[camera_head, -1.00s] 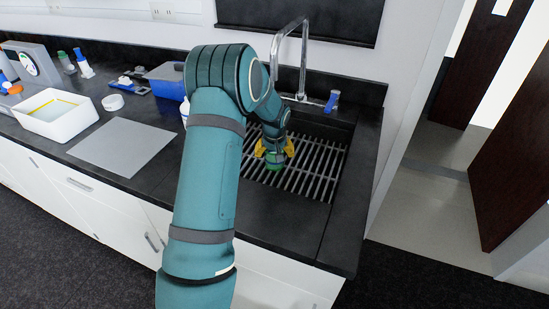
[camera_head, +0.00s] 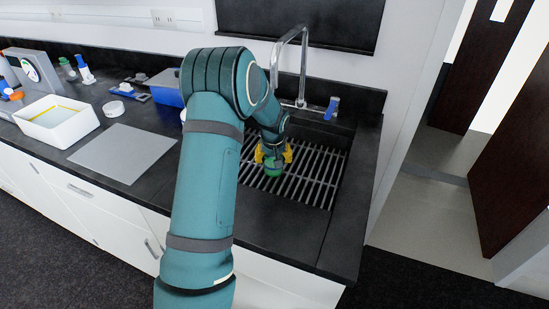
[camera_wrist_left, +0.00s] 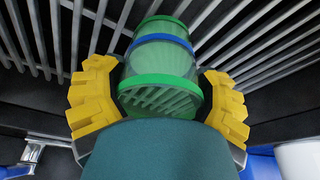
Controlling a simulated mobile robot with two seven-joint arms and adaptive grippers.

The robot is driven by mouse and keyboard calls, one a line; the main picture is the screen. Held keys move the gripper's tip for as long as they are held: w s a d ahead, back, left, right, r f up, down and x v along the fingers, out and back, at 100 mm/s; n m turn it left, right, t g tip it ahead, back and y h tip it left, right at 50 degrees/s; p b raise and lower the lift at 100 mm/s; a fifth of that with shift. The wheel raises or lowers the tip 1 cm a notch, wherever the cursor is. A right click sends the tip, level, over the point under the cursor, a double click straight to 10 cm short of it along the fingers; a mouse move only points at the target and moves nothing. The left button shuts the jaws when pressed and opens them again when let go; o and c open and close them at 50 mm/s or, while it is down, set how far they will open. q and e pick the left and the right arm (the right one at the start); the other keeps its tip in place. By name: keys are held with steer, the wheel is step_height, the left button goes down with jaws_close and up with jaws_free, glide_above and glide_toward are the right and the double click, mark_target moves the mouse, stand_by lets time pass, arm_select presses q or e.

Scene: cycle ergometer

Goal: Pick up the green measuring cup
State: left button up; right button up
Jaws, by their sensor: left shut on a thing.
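The green measuring cup (camera_head: 273,170) is a see-through green vessel with a blue band, seen in the wrist view (camera_wrist_left: 160,62). My left gripper (camera_head: 273,154) has its yellow fingers on both sides of the cup, shut on it; in the wrist view the fingers (camera_wrist_left: 162,97) press against its sides. The cup is over the slatted metal grate of the sink (camera_head: 318,178). Whether its far end touches the slats cannot be told. My right gripper is not in view.
The tall faucet (camera_head: 302,70) and its blue-handled tap (camera_head: 331,108) stand behind the sink. On the counter at left are a grey sheet (camera_head: 123,152), a white tub (camera_head: 56,122), a white lid (camera_head: 113,109) and a blue box (camera_head: 166,86).

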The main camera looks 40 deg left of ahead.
arm_select(q)
steer(key=s, duration=0.2)
steer(key=s+d, duration=0.1)
steer(key=s, duration=0.1)
steer(key=s+d, duration=0.1)
steer(key=s, duration=0.2)
steer(key=shift+d+r+p, duration=0.15)
steer(key=shift+p, duration=0.15)
step_height(320, 180, up, 13)
steer(key=p, duration=0.3)
steer(key=shift+r, duration=0.2)
stand_by(0.3)
steer(key=o, duration=0.5)
steer(key=c, duration=0.5)
